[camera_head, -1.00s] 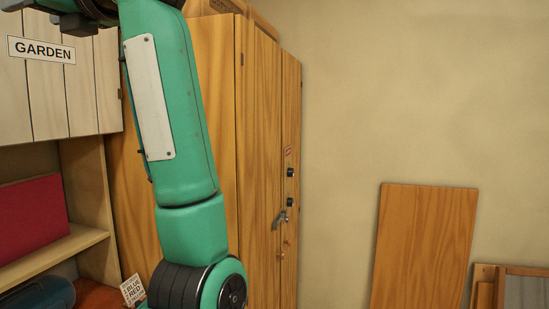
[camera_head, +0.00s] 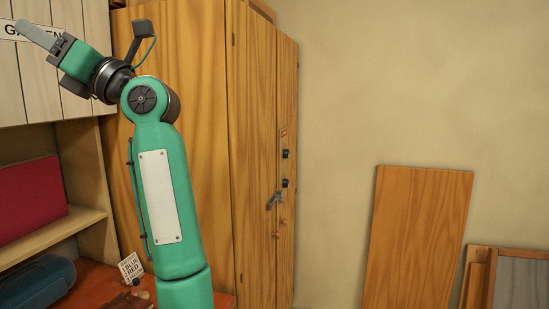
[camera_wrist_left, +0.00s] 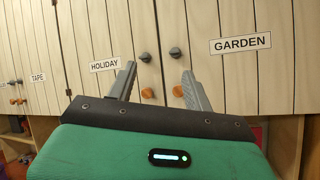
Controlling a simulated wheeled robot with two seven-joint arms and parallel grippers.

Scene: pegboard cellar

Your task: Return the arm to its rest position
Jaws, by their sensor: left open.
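My left arm (camera_head: 165,185) is green with a white plate and rises in the middle left of the head view. It bends at the top, and its left gripper (camera_head: 22,27) points left in front of the pale cabinet and partly covers its GARDEN label. In the left wrist view the gripper (camera_wrist_left: 159,72) has its two grey fingers spread apart with nothing between them. Pale cabinet doors with dark and orange knobs lie beyond the fingers. I cannot tell whether a finger touches the doors. My right gripper is not in view.
A tall wooden cabinet (camera_head: 250,130) with a metal handle (camera_head: 274,200) stands behind the arm. A card (camera_head: 131,267) and a blue case (camera_head: 38,282) sit at the lower left. A wooden board (camera_head: 418,240) leans on the wall, which is bare above it.

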